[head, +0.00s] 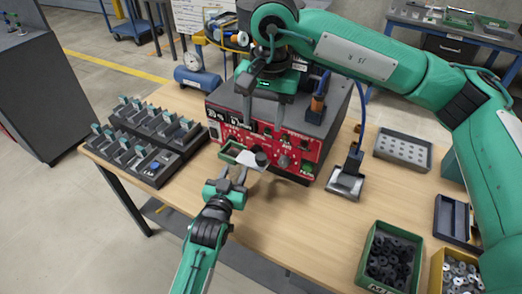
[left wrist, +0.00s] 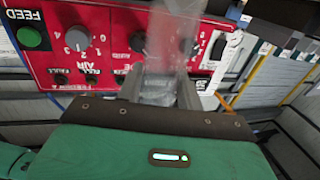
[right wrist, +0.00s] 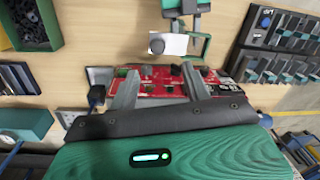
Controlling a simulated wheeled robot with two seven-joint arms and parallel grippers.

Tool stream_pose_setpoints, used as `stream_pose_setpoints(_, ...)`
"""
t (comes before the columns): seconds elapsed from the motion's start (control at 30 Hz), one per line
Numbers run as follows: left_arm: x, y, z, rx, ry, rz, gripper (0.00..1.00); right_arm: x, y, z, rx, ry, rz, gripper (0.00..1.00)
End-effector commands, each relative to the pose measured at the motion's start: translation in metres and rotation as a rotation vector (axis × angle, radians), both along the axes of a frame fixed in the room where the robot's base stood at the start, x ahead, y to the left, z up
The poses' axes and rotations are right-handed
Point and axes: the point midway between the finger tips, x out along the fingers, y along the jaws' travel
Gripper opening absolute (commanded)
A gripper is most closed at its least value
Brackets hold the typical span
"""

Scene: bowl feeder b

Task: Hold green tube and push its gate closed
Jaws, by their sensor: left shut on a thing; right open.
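The green tube (head: 228,151) shows as a small green channel in front of the red feeder panel, with a white plate (head: 246,158) and a dark round knob (head: 261,159) at its right end. My left gripper (head: 234,172) is shut on the tube from the near side; the exact contact is hard to see. In the left wrist view a pale, see-through shape (left wrist: 175,45) stands between the fingers. The tube (right wrist: 206,47), white plate (right wrist: 174,44) and knob (right wrist: 156,44) also show in the right wrist view. My right gripper (right wrist: 158,82) is open and empty, above the feeder box.
The red-fronted feeder box (head: 285,150) stands mid-table. Black racks (head: 150,140) with several small parts are at left. A green bin of dark rings (head: 390,258), a yellow bin of washers (head: 459,272) and a grey plate with holes (head: 403,150) are at right.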

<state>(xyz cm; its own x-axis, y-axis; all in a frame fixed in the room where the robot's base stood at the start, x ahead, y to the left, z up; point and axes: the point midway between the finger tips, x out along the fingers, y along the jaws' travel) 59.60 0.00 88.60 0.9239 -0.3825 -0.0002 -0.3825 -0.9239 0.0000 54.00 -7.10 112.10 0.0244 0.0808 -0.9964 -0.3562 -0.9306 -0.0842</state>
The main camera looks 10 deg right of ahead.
Motion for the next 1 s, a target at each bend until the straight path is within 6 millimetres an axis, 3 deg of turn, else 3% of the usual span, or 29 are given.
stream_pose_setpoints(0.3, 0.0, 0.0, 0.0, 0.0, 0.001, 0.0, 0.0, 0.005, 0.003, 0.008, -0.071, 0.0, 0.395, 0.48)
stream_pose_setpoints(0.57, 0.0, 0.0, 0.0, 0.0, 0.001, 0.0, 0.0, 0.006, 0.004, 0.005, -0.086, 0.005, 0.497, 0.48)
stream_pose_setpoints(0.73, 0.0, 0.0, 0.0, 0.0, 0.001, 0.0, 0.0, 0.005, 0.003, -0.019, -0.086, 0.007, 0.499, 0.48)
stream_pose_setpoints(1.0, 0.0, 0.0, 0.0, 0.0, 0.001, 0.0, 0.0, 0.005, 0.004, -0.074, -0.085, 0.007, 0.497, 0.48)
